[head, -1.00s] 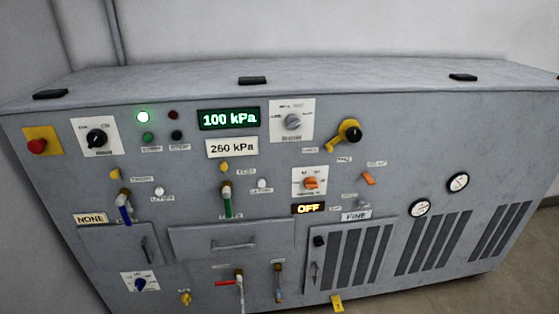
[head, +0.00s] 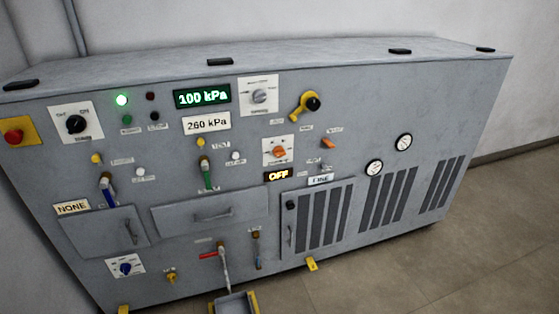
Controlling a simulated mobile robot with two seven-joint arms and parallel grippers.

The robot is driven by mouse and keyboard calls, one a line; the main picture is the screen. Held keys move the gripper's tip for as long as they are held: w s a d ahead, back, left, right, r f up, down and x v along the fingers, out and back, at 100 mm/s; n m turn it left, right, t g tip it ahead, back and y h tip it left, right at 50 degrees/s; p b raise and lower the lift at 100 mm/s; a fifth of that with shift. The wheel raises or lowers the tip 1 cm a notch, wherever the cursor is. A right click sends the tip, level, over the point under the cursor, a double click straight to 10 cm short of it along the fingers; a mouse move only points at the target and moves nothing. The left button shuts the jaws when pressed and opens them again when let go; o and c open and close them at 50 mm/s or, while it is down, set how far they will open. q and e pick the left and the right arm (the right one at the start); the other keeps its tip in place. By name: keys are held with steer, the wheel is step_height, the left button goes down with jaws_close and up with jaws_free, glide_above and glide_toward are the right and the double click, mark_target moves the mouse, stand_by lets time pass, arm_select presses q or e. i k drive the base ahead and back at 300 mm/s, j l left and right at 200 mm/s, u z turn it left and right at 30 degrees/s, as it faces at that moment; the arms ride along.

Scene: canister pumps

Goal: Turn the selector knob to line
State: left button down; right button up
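Several rotary knobs sit on white plates on the grey panel (head: 330,215) in the head view. A grey knob (head: 259,96) is at the top middle, right of the green display. An orange knob (head: 279,152) is below it, above the small OFF display (head: 278,175). A black knob (head: 76,124) is at the upper left, and a blue knob (head: 126,268) is at the lower left. The plate lettering is too small to read, so I cannot tell which is the selector or which setting is line. Neither gripper is in view.
The green display (head: 202,96) reads 100 kPa, and a plate (head: 206,123) below reads 260 kPa. A yellow lever (head: 299,107) with a black hub and a red button (head: 14,137) flank the knobs. A tray (head: 233,303) stands low in front. Floor at right is clear.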

mark_target(260, 96)
steer(key=i+j+z, duration=0.1)
steer(key=i, duration=0.3)
steer(key=i+j+z, duration=0.1)
steer(key=i+j, duration=0.3)
steer(key=j+z, duration=0.05)
steer(key=j, duration=0.05)
